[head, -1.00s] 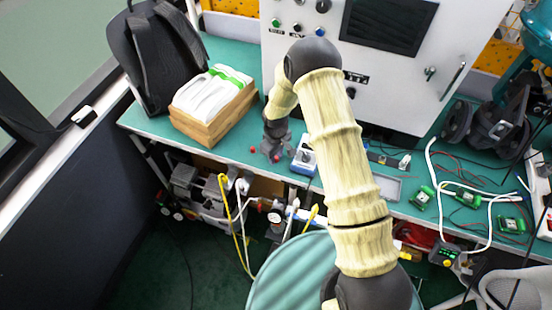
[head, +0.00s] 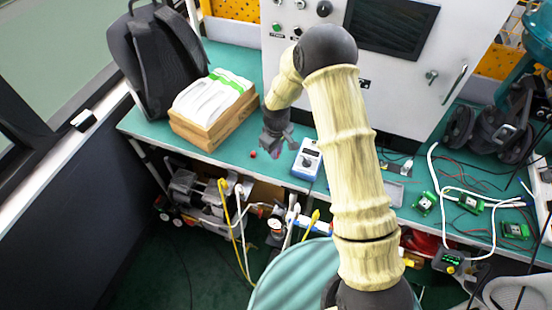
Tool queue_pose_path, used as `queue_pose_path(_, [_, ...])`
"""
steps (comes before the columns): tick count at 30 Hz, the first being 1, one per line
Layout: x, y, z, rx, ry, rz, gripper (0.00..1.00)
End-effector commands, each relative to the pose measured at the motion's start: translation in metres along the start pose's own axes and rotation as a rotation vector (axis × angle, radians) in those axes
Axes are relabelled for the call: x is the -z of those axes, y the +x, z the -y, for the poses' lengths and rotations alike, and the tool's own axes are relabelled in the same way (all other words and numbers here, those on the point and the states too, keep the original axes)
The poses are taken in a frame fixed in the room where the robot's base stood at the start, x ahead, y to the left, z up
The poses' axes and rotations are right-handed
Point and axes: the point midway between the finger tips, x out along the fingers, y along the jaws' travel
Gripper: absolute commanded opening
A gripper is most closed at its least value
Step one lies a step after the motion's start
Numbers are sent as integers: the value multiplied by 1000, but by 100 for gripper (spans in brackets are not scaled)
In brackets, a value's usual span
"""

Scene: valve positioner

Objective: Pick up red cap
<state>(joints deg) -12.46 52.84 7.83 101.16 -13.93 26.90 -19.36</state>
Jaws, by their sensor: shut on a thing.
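One small red cap (head: 253,154) lies on the green bench top near its front edge. My gripper (head: 272,151) is just right of it, raised a little above the bench, with its fingers pointing down. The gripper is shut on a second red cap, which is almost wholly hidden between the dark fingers. The cap on the bench is apart from the fingers.
A blue and white box-shaped device (head: 306,160) stands just right of my gripper. A wooden box with white and green contents (head: 213,122) and a black backpack (head: 157,60) stand to the left. A large white cabinet (head: 300,70) is behind. Circuit boards and cables lie at the right.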

Motion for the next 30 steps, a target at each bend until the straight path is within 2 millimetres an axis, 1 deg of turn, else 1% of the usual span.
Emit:
queue_pose_path(1, [1, -9, -1, -2, 1, -3, 0])
queue_pose_path(4, [1, -26, 0, -1, 0, -3, 0])
queue_pose_path(6, [0, -34, 0, 0, -1, -1, 0])
queue_pose_path(9, [0, -42, 0, 0, -2, 0, 0])
queue_pose_path(13, [0, -45, 0, 1, -2, 1, 0])
queue_pose_path(30, [-2, -42, -1, 1, 11, 1, 0])
